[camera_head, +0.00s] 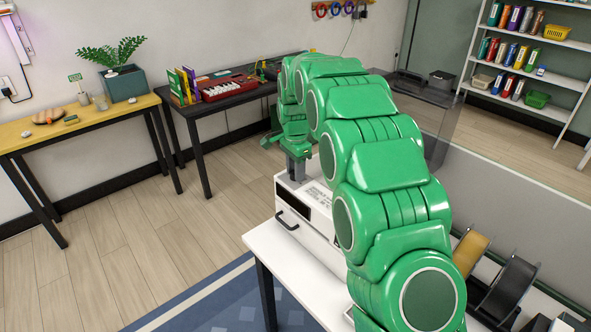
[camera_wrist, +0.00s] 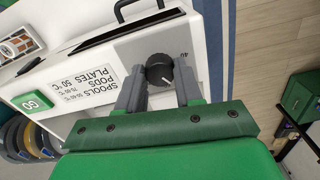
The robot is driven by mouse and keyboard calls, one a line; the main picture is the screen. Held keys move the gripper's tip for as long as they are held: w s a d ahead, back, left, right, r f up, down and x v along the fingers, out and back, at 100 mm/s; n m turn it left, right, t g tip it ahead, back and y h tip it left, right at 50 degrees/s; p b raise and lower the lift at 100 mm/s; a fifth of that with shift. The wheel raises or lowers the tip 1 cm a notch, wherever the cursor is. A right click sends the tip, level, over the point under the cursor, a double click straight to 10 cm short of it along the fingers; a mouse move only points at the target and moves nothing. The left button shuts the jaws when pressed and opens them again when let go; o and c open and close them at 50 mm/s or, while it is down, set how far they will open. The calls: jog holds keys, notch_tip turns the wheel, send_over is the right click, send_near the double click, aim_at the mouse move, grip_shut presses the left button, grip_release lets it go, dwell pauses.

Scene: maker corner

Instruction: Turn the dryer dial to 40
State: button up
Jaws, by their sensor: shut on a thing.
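The dryer is a white box (camera_head: 318,232) on a white table, largely hidden behind my arm in the head view. In the wrist view its black round dial (camera_wrist: 160,70) sits on a grey panel, with a "40" mark (camera_wrist: 184,56) just to its upper right. A small white line shows on the dial's lower right part; its exact reading is hard to tell. My gripper (camera_wrist: 159,72) has a grey finger on each side of the dial and is shut on it. In the head view my gripper (camera_head: 296,168) points down at the dryer top.
Beside the dial are a printed label (camera_wrist: 88,87) and a green GO button (camera_wrist: 34,102). The dryer has a dark handle (camera_head: 287,220). Filament spools (camera_head: 507,288) stand at the right of the table. A black desk (camera_head: 225,103) stands behind.

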jog(key=n, duration=0.4)
jog(key=shift+n, duration=0.4)
jog(key=n, duration=0.9)
jog(key=shift+n, duration=2.7)
jog(key=o, duration=1)
jog(key=shift+o, duration=0.2)
jog(key=shift+r, duration=0.1)
